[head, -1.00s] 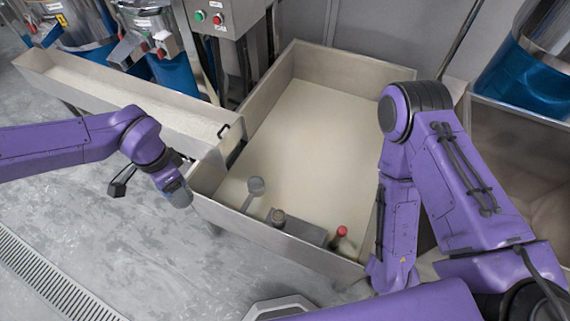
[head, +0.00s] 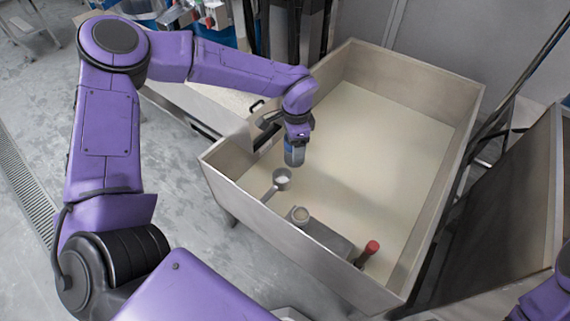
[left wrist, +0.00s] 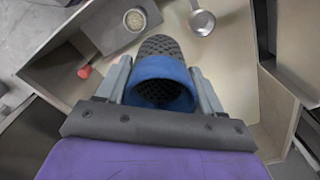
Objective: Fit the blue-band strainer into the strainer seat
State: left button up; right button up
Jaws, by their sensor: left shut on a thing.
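The blue-band strainer (head: 294,152) hangs over the pale-filled bin in the head view. In the left wrist view the strainer (left wrist: 160,80) shows a blue ring with dark mesh. My left gripper (head: 297,133) is shut on it, with one finger on each side of the band in the left wrist view (left wrist: 162,85). A round open collar (head: 300,215) stands on a grey block at the bin's front wall; it looks like the strainer seat. The collar (left wrist: 135,20) has grainy pale content. The strainer is apart from it, above and behind. My right gripper is out of view.
A metal scoop (head: 281,178) sits by the bin's front left wall, close to the strainer. The bin walls (head: 230,205) rise around. The bin's back is clear.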

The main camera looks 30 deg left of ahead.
pick_arm(q)
jog(key=w+a+f+n+b, duration=0.1)
jog(key=w+a+f+b, duration=0.3)
jog(key=f+b, duration=0.5)
jog(key=w+a+f+n+b, duration=0.1)
jog(key=w+a+f+b, duration=0.3)
jog(key=f+b, duration=0.5)
jog(key=shift+w+a+f+b, duration=0.4)
jog(key=shift+a+b, duration=0.05)
jog(key=shift+a, duration=0.7)
notch_tip(320, 180, down, 6)
jog(key=b, duration=0.5)
jog(key=shift+r, duration=0.1)
jog(key=shift+b, duration=0.6)
